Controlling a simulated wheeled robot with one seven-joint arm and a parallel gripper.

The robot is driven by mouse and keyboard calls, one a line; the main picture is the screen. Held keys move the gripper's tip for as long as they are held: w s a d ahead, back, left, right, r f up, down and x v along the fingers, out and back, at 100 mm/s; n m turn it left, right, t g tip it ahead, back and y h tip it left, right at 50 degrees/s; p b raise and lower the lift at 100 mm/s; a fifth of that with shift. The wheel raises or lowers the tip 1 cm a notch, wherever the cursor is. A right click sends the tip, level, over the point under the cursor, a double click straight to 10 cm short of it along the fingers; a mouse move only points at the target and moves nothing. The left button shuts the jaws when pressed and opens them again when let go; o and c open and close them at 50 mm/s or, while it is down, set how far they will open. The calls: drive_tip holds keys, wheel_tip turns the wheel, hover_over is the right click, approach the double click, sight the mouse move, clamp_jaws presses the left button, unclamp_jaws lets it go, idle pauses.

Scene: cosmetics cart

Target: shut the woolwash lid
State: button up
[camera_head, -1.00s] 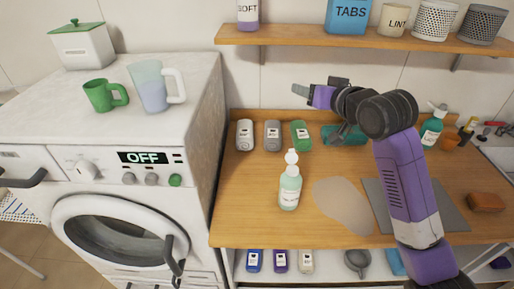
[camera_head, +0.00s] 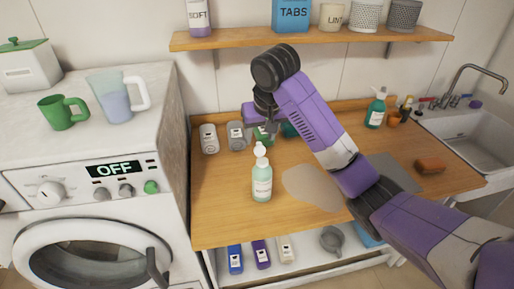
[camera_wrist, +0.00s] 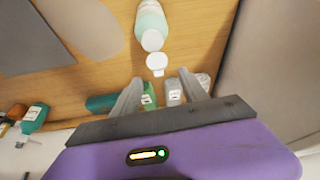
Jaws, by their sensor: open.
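A pale green bottle (camera_head: 262,183) stands upright on the wooden counter; its label is too small to read, but it is the only bottle with a raised flip lid. The white lid (camera_head: 260,150) stands open above the neck. In the wrist view the bottle (camera_wrist: 152,18) is at top centre, with the open lid (camera_wrist: 157,62) hinged out towards my gripper. My gripper (camera_wrist: 160,88) is open and empty, its two fingers spread below the lid in that view. In the head view the jaws are behind the bottle and partly hidden.
Grey and green containers (camera_head: 238,136) stand behind the bottle near the wall, close to my gripper. A beige mat (camera_head: 312,186) lies right of the bottle. A spray bottle (camera_head: 376,108) and sink (camera_head: 462,135) are farther right. A shelf (camera_head: 310,39) hangs above.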

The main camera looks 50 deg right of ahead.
sight(259, 143)
drive_tip(key=shift+b+x, duration=0.35)
drive_tip(key=shift+x, duration=0.65)
drive_tip(key=shift+w+f, duration=0.1)
drive_tip(key=shift+f, duration=0.15)
drive_tip(key=shift+p+x, duration=0.35)
drive_tip(key=shift+x, duration=0.65)
drive_tip(key=shift+d, duration=0.1)
clamp_jaws()
